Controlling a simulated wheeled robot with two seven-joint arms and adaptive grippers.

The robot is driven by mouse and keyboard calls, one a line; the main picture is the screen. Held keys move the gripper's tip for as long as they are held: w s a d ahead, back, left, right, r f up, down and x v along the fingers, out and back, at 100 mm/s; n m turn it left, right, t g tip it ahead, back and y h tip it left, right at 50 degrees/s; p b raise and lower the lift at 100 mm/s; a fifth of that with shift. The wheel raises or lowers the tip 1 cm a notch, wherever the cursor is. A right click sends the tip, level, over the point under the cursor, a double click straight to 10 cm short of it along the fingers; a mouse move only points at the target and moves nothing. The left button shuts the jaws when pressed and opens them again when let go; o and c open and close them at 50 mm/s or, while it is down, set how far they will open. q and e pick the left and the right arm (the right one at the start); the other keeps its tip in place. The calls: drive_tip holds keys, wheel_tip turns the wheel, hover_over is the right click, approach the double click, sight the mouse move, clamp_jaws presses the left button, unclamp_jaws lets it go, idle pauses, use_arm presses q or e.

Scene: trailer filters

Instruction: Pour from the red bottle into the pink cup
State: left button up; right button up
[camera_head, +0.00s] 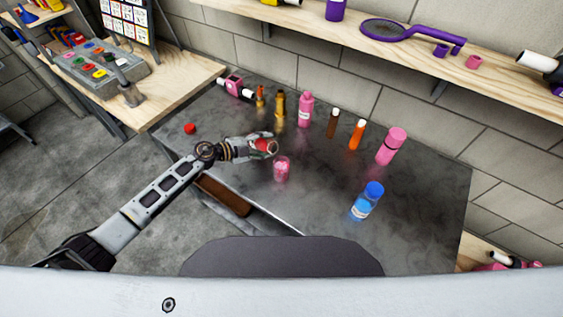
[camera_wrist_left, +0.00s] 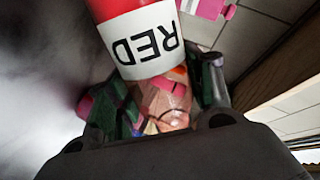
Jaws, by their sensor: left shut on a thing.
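The red bottle (camera_head: 264,146) is in my left gripper (camera_head: 262,148), which is shut on it. It looks tilted, with its visible end toward the right, close above and to the left of the pink cup in the head view. In the left wrist view the bottle (camera_wrist_left: 146,40) shows a red band and a white label reading RED between the fingers (camera_wrist_left: 163,100). The pink cup (camera_head: 281,170) stands upright on the dark table and looks partly see-through. I cannot tell whether any liquid is flowing. My right gripper is out of view.
A red cap (camera_head: 190,128) lies on the table's left part. A pink bottle (camera_head: 305,109), an orange bottle (camera_head: 356,135) and a pink tumbler (camera_head: 391,146) stand behind. The table's front middle is clear.

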sight(266, 139)
use_arm(q)
drive_tip(key=shift+r+m, duration=0.15)
drive_tip(key=shift+m, duration=0.15)
idle(0.9)
drive_tip(key=shift+w+a+r+m+t+y, duration=0.15)
drive_tip(key=shift+r+m+t+y, duration=0.2)
drive_tip(key=shift+r+m, duration=0.3)
idle(1.8)
drive_tip(key=shift+s+d+r+m+t+y+p, duration=0.15)
drive_tip(key=shift+r+m+t+y+p, duration=0.15)
drive_tip(key=shift+p, duration=0.8)
drive_tip(key=shift+s+d+r+m+t+y+p, duration=0.15)
drive_tip(key=shift+r+m+p, duration=0.15)
drive_tip(key=shift+p, duration=0.8)
idle(0.3)
drive_tip(key=shift+r+m+p, duration=0.25)
drive_tip(key=shift+r+p, duration=0.1)
drive_tip(key=shift+p, duration=0.25)
idle(0.7)
drive_tip(key=shift+r, duration=0.1)
idle(0.5)
